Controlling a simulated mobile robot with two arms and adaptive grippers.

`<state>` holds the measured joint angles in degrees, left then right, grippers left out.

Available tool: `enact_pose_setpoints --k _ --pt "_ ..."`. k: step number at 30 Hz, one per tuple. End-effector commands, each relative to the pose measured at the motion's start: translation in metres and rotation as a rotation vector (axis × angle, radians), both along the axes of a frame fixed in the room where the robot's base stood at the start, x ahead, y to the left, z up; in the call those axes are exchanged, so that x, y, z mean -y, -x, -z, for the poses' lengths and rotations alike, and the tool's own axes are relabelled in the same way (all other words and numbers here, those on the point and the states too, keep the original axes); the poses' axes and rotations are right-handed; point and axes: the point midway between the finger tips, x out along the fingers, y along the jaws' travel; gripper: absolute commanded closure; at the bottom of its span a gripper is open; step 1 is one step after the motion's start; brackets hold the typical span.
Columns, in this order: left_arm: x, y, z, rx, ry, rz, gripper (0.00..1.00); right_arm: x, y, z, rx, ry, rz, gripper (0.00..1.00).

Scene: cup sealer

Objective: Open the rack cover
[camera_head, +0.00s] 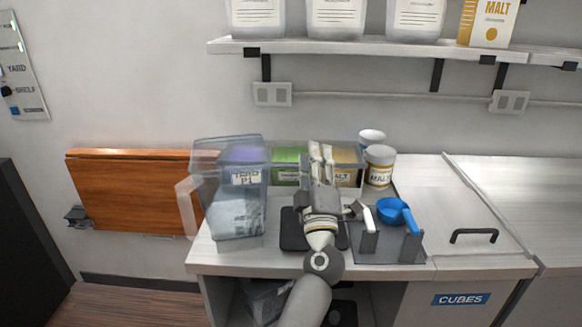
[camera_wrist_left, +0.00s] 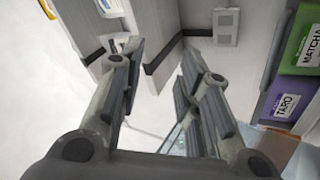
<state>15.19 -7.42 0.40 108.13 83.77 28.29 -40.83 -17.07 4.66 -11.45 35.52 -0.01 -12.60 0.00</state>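The rack (camera_head: 345,186) stands at the back of the counter against the wall. It holds coloured containers: a green one (camera_head: 287,160), a tan one and a purple one seen through a clear pitcher. In the left wrist view a purple taro container (camera_wrist_left: 296,95) and a green matcha container (camera_wrist_left: 312,45) show at the right. I cannot clearly make out the cover or whether it is raised. My left gripper (camera_head: 320,150) is in front of the rack, its fingers overlapping it in the head view. In the left wrist view its fingers (camera_wrist_left: 158,55) are apart, with nothing between them.
A malt jar (camera_head: 379,168) stands right of the rack. A blue scoop (camera_head: 392,210) and a white-handled tool sit on a dark stand in front. A shelf (camera_head: 330,46) hangs above. The counter at right is clear.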

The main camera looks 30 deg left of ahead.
Motion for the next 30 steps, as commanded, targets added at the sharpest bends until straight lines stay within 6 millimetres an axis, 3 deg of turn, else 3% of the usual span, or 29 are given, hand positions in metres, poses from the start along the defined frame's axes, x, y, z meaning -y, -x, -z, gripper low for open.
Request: enact_pose_setpoints --k 3,5,12,19,30 --pt "-0.034 -0.012 0.015 -0.032 0.251 -0.126 0.68 0.000 0.000 0.000 0.000 0.000 0.000 0.60" --pt "-0.043 -0.017 0.029 -0.071 0.365 -0.174 0.68 0.000 0.000 0.000 0.000 0.000 0.000 0.60" --pt "-0.046 -0.029 0.071 -0.229 0.650 -0.261 0.68 0.000 0.000 0.000 0.000 0.000 0.001 0.60" --pt "-0.054 -0.037 0.080 -0.264 0.690 -0.274 0.68 0.000 0.001 -0.003 -0.001 0.000 0.001 0.60" --pt "-0.109 -0.075 0.092 -0.262 0.687 -0.275 0.68 -0.001 0.002 -0.015 -0.002 -0.002 0.001 0.60"
